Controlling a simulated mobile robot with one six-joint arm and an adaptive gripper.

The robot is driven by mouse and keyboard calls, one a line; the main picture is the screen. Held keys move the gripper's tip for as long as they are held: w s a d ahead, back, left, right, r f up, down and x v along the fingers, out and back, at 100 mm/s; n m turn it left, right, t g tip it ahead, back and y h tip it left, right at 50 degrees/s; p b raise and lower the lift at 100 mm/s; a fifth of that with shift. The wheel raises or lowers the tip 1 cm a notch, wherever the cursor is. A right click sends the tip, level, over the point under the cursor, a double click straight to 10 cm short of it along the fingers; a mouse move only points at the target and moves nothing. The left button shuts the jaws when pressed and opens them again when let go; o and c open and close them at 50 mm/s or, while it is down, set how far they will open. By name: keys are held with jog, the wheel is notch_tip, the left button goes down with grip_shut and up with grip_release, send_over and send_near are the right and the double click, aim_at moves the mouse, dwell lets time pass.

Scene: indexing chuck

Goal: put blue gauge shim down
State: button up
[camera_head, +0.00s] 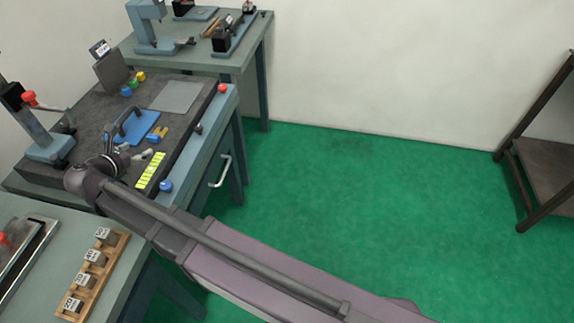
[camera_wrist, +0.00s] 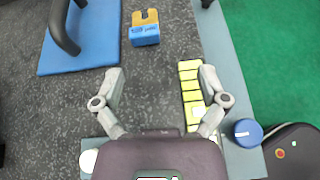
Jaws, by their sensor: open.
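A small labelled blue piece with a yellow forked end, which looks like the blue gauge shim (camera_wrist: 145,34), lies on the dark speckled plate ahead of my gripper in the wrist view. In the head view the shim (camera_head: 153,138) lies just right of a blue plate with a handle. In the head view my gripper (camera_head: 128,156) is small and partly hidden by my wrist.
The blue plate (camera_wrist: 95,40) with its dark handle lies left of the shim. A yellow segmented strip (camera_wrist: 190,85) runs along the plate's right side near my right finger. A blue knob (camera_wrist: 248,132) is at the bench edge. A wooden rack (camera_head: 93,275) holds several marked blocks.

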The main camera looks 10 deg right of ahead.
jog(key=w+d+f+m+g, duration=0.15)
jog(key=d+m, duration=0.25)
jog(key=d, duration=0.5)
jog(key=d+f+m+g, duration=0.3)
jog(key=d+m, duration=0.2)
jog(key=d, duration=0.3)
jog(key=w+d+f+m+g, duration=0.1)
jog(key=d+f+m+g, duration=0.2)
jog(key=d, duration=0.6)
jog(key=s+d+f+m+g+y, duration=0.1)
jog(key=s+d+m+g+y, duration=0.1)
jog(key=s+d+m, duration=0.3)
jog(key=s+d+f+m+g+y, duration=0.2)
jog(key=s+d+m, duration=0.3)
jog(key=d+m, duration=0.8)
jog(key=shift+d+f+y, duration=0.15)
jog(key=shift+d+y, duration=0.55)
jog(key=shift+d, duration=0.3)
jog(key=shift+w, duration=0.1)
